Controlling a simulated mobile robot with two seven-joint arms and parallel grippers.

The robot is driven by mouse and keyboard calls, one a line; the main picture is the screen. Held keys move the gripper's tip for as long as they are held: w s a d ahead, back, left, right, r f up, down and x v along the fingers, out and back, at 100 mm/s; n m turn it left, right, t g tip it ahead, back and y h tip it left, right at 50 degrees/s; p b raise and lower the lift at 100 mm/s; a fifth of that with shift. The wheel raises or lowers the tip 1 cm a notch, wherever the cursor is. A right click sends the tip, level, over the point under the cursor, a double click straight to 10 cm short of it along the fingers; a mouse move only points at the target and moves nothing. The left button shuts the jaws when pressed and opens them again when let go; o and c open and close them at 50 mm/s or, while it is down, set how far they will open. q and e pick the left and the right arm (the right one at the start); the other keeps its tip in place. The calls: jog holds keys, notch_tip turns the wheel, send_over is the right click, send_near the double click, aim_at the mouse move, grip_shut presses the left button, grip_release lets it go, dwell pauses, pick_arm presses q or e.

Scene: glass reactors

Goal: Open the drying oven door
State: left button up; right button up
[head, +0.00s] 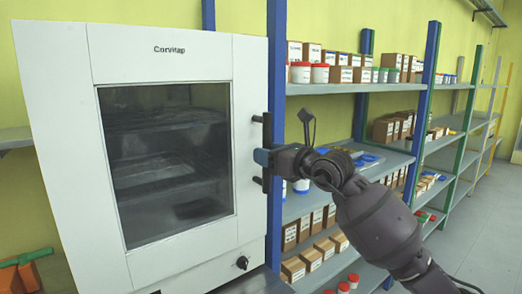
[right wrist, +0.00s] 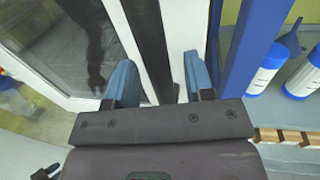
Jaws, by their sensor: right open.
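The drying oven (head: 180,68) is a large white box at the left of the head view. Its door has a dark glass window (head: 165,160) and looks shut. A dark vertical handle (head: 267,130) is on the door's right side. My right gripper (head: 263,157) is at the handle, with its blue fingers open. In the right wrist view, the dark handle bar (right wrist: 150,45) runs between the two open fingers (right wrist: 160,82), with a gap visible on the right side. Whether a finger touches it I cannot tell.
A blue shelf post (head: 276,90) stands close to the oven's right side. Shelves (head: 350,88) with boxes and jars extend behind my right arm. A small black knob (head: 242,262) is low on the oven front. Floor (head: 470,240) is clear at the right.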

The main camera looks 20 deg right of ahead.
jog(key=shift+x, duration=1.4)
grip_shut()
